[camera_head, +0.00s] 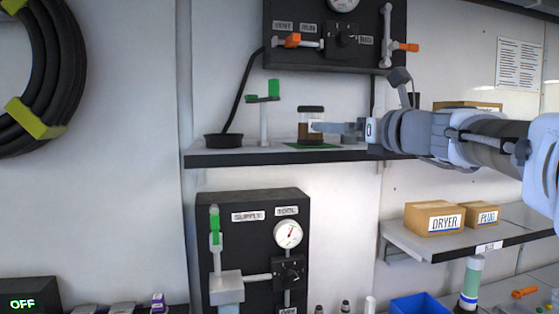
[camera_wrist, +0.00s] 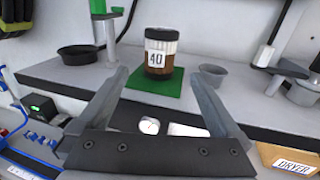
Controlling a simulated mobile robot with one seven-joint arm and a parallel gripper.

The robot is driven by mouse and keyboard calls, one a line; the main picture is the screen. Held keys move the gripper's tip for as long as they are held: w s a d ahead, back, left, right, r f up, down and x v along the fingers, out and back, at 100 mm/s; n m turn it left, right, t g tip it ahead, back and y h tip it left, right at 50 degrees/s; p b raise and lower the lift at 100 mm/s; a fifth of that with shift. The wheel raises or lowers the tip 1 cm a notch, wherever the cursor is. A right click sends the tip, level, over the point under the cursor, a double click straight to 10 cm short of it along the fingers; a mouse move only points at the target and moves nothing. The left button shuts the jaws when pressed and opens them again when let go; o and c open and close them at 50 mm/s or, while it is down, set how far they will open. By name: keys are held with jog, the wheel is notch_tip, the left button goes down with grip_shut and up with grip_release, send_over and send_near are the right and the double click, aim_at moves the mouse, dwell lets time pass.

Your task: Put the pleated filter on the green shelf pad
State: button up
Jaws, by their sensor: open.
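The filter (camera_head: 311,112), a short brown and white pleated cylinder with a dark cap, stands upright on the green pad (camera_head: 306,146) on the upper shelf. In the wrist view the filter (camera_wrist: 161,50) bears a label "40", and green pad (camera_wrist: 180,102) shows around its base. My gripper (camera_head: 325,127) reaches in from the right at shelf height. In the wrist view my gripper (camera_wrist: 161,74) is open and empty, its fingers spread to either side of the view, with the filter standing just beyond the tips. No contact with the filter is visible.
On the shelf (camera_head: 240,158), a black dish (camera_head: 222,141) and a green-handled valve (camera_head: 264,110) stand left of the filter. A grey cup (camera_wrist: 213,74) stands to its right. Boxes labelled DRYER (camera_head: 434,219) and PLUG (camera_head: 480,215) sit on a lower shelf.

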jog(key=s+a+f+n+g+h, duration=0.1)
jog(key=s+a+f+n+g, duration=0.2)
jog(key=s+f+n, duration=0.4)
jog(key=s+a+f+n+g, duration=0.3)
jog(key=s+a+f+n, duration=0.15)
jog(key=f+n, duration=0.35)
jog(key=s+d+f+n+g+h, duration=0.2)
jog(key=s+d+f+n+h, duration=0.1)
jog(key=s+f+n, duration=0.5)
jog(key=s+d+f+n+g+h, duration=0.2)
jog(key=s+d+f+n+h, duration=0.1)
jog(key=s+f+n, duration=0.5)
notch_tip(320, 180, down, 3)
jog(key=shift+s+d+g, duration=0.25)
jog(key=shift+s+g, duration=0.15)
jog(key=shift+s, duration=0.35)
